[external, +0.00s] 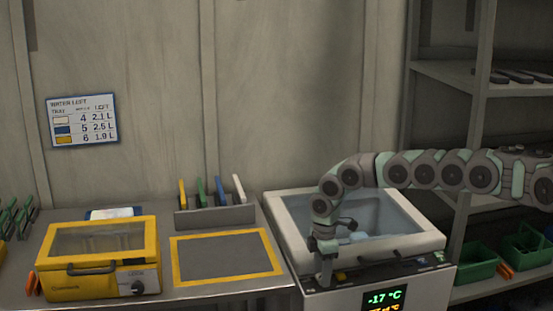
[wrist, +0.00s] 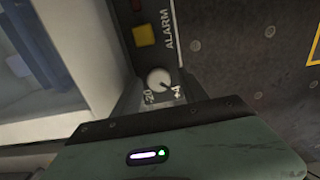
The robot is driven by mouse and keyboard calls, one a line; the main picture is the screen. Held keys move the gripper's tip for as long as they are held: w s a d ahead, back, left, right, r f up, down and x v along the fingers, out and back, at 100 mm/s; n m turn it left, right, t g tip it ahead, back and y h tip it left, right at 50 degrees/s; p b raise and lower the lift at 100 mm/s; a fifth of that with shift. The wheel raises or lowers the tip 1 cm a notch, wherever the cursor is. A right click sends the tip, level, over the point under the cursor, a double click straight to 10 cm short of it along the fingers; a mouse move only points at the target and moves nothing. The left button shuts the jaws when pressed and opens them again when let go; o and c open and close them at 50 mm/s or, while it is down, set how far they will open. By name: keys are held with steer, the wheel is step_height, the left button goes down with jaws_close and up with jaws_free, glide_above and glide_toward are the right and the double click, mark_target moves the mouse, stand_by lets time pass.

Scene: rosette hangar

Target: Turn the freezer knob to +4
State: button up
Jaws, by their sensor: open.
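The freezer (external: 283,226) stands at the right in the external view, with a glass lid. Its display (external: 384,299) reads -17 °C in green; the small orange line below is only partly legible. In the wrist view the round white knob (wrist: 157,77) sits on the dark panel, between a yellow button and my gripper. Labels -20 (wrist: 150,98) and +4 (wrist: 177,92) are beside it. A dark mark on the knob points toward the +4 label. My gripper (external: 325,281) is open, pointing down at the freezer's front-left panel. Its fingers are close to the knob; contact is unclear.
The yellow ALARM button (wrist: 144,35) is close to the knob. A yellow cooler (external: 95,285) and a yellow-framed mat (external: 225,257) are on the bench to the left. Shelves with green crates (external: 476,262) stand at the right.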

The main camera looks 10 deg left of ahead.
steer(key=shift+w+r, duration=0.1)
steer(key=shift+r, duration=0.05)
step_height(320, 180, up, 8)
steer(key=p, duration=0.4)
steer(key=shift+p, duration=0.35)
stand_by(0.3)
